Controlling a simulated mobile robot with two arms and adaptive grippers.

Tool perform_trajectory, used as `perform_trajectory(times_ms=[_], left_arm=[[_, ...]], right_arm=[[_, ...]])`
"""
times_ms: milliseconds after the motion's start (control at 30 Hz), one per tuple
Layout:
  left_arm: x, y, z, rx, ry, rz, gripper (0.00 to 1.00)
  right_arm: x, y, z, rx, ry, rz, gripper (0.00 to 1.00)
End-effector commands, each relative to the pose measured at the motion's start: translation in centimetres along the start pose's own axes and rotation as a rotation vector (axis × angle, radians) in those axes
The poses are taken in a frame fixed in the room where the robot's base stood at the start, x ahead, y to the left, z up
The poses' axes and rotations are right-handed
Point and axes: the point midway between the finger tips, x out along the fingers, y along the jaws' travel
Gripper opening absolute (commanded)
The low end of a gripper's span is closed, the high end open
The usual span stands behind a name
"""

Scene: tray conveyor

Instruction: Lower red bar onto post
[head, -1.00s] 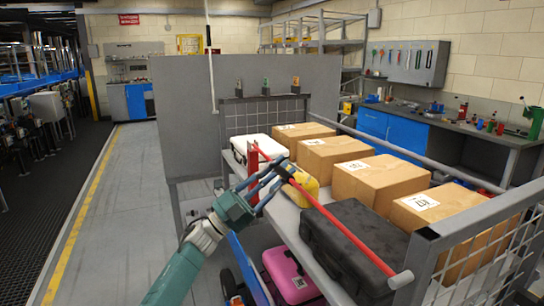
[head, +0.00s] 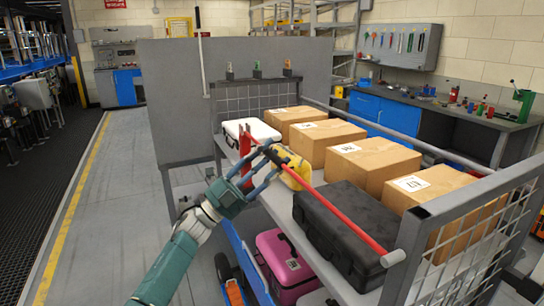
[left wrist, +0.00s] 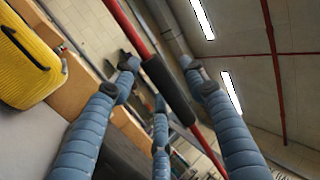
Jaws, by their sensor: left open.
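The red bar (head: 345,220) slants along the open near side of the cart, from a grey cap at its near end to an upright red post (head: 246,148) at the far end. Its far end appears to be at the post; the fingers partly hide whether it touches. My left gripper (head: 266,163) is open around the far part of the bar, close to the post. In the left wrist view the bar (left wrist: 132,35) has a black sleeve (left wrist: 167,90) that lies between the spread blue fingers. My right gripper is not in view.
The cart shelf holds several cardboard boxes (head: 375,163), a black case (head: 335,225), a yellow case (head: 297,172) and a white case (head: 250,132). A pink case (head: 285,262) is below. A grey panel (head: 180,100) stands behind. The floor at left is clear.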

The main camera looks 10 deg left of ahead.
Motion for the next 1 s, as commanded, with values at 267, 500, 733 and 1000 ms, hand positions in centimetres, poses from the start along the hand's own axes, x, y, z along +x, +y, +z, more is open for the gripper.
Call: perform_trajectory(times_ms=[267, 500, 733, 1000], left_arm=[[-5.2, 0.1, 0.1, 0.000, -0.004, 0.004, 0.44], [-9.7, 0.0, 0.1, 0.001, -0.003, 0.002, 0.44], [-11.6, 0.0, 0.0, 0.001, -0.001, 0.000, 0.44], [-11.6, -0.1, 0.0, 0.001, -0.001, -0.001, 0.44]], right_arm=[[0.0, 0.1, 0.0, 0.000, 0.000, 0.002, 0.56], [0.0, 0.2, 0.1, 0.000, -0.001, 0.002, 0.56], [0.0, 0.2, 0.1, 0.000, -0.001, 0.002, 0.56], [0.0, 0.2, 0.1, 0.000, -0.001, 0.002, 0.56]])
